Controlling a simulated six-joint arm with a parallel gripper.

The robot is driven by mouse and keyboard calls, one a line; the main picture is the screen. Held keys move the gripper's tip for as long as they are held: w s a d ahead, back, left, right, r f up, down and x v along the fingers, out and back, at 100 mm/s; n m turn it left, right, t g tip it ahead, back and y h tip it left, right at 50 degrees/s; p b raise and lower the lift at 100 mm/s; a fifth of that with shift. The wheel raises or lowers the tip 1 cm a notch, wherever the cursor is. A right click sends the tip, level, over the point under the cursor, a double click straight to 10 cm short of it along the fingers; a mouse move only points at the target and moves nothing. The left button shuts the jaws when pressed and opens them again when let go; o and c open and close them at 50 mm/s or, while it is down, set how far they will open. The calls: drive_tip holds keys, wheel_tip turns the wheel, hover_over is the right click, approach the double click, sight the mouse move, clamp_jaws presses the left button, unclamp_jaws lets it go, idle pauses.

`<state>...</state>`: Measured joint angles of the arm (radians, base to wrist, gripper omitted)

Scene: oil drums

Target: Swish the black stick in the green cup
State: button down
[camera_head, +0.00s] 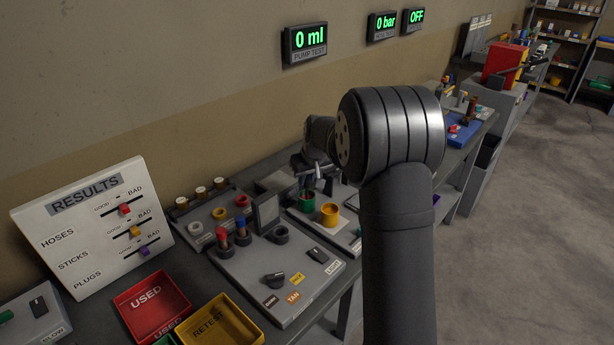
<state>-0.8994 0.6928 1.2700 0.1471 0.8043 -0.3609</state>
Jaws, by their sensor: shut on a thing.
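The green cup (306,203) stands on a light panel on the bench, left of a yellow cup (329,215). My gripper (312,178) is just above the green cup, pointing down. It is shut on a thin dark thing that fits the black stick. The stick is too small and dark to make out clearly, and my arm is partly in front of this area. I cannot tell whether its lower end is inside the cup or above it.
A grey panel with a knob (273,280) and colored vials lies left of the cups. Red (150,304) and yellow (222,325) trays sit at the front left, below a results board (92,228). A mirror-like upright plate (267,211) stands near the green cup.

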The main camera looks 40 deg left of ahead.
drive_tip(key=shift+w+d, duration=0.1)
drive_tip(key=shift+w, duration=0.1)
drive_tip(key=shift+w+d, duration=0.1)
drive_tip(key=shift+w, duration=0.1)
drive_tip(key=shift+a, duration=0.4)
drive_tip(key=shift+s+a, duration=0.1)
drive_tip(key=shift+s+a, duration=0.2)
drive_tip(key=shift+s, duration=0.05)
drive_tip(key=shift+s, duration=0.15)
